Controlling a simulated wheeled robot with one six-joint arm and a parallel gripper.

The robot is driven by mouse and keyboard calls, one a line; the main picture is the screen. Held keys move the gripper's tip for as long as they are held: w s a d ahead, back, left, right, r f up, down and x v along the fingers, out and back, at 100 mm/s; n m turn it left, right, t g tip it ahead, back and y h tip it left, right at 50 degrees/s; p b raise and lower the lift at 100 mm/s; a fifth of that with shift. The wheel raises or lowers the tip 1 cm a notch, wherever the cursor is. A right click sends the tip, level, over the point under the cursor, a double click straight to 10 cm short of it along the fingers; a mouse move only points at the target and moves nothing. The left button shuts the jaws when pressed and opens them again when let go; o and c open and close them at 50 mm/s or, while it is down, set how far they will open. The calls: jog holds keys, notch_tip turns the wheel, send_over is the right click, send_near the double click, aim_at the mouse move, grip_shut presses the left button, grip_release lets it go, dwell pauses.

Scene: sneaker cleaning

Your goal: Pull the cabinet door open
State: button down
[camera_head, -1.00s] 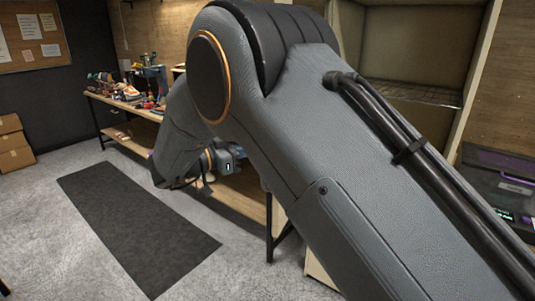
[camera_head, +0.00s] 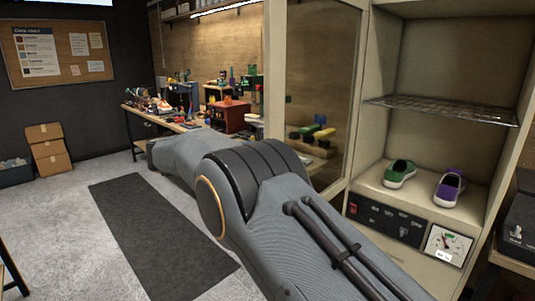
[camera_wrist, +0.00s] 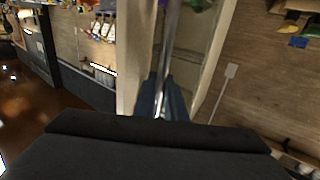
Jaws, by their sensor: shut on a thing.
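The cabinet (camera_head: 488,150) stands at the right in the head view, with its inside in plain sight. Its cream-framed glass door (camera_head: 275,75) stands open at the left of the opening, angled outward. My gripper (camera_wrist: 163,103) is shut on a shiny upright bar handle (camera_wrist: 168,55) in the wrist view. The door's cream frame (camera_wrist: 134,60) shows beside the bar. In the head view my arm hides my gripper and the lower part of the door.
Inside the cabinet are a wire shelf (camera_head: 445,108), a green shoe (camera_head: 399,174) and a purple shoe (camera_head: 449,188), above a control panel (camera_head: 385,222). A cluttered workbench (camera_head: 135,108) stands behind. A dark mat (camera_head: 155,235) lies on open floor at the left.

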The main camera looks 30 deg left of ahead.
jog(key=shift+w+a+r, duration=0.1)
jog(key=shift+w+a, duration=0.2)
jog(key=shift+a, duration=0.15)
jog(key=shift+a, duration=0.1)
jog(key=c, duration=1.8)
grip_release()
jog(key=shift+b, duration=0.3)
jog(key=shift+s, duration=0.1)
